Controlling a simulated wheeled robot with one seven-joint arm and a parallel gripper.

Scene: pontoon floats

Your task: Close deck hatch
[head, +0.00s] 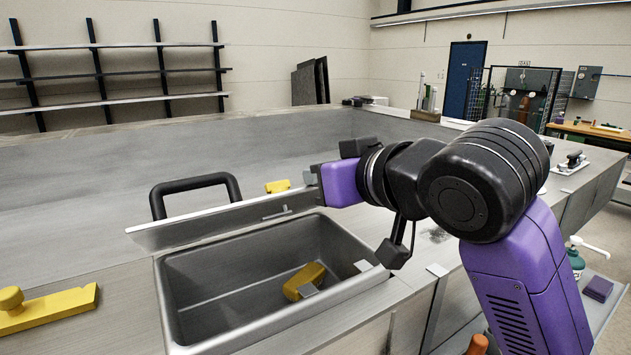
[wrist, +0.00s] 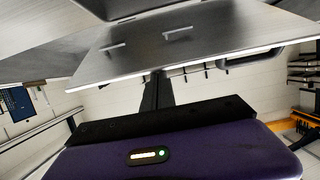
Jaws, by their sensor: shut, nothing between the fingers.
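The deck hatch is a flat grey metal lid (head: 220,222) with a black bar handle (head: 195,185) on its far side. It stands raised and tilted above a rectangular metal well (head: 215,285), which is open to view. My gripper (head: 313,178) is at the right end of the lid, close to its upper edge; I cannot tell whether it touches. Its jaws are shut with nothing held, and the fingertips are small and partly hidden in the head view. In the wrist view the lid (wrist: 210,50) spans the area beyond my purple hand, with part of the handle (wrist: 250,57) behind it.
A yellow block (head: 304,281) lies inside the well. A yellow tool (head: 45,308) lies on the deck at left, and another yellow item (head: 278,187) is behind the lid. The deck's raised grey wall (head: 80,170) runs along the back. Open deck lies left of the lid.

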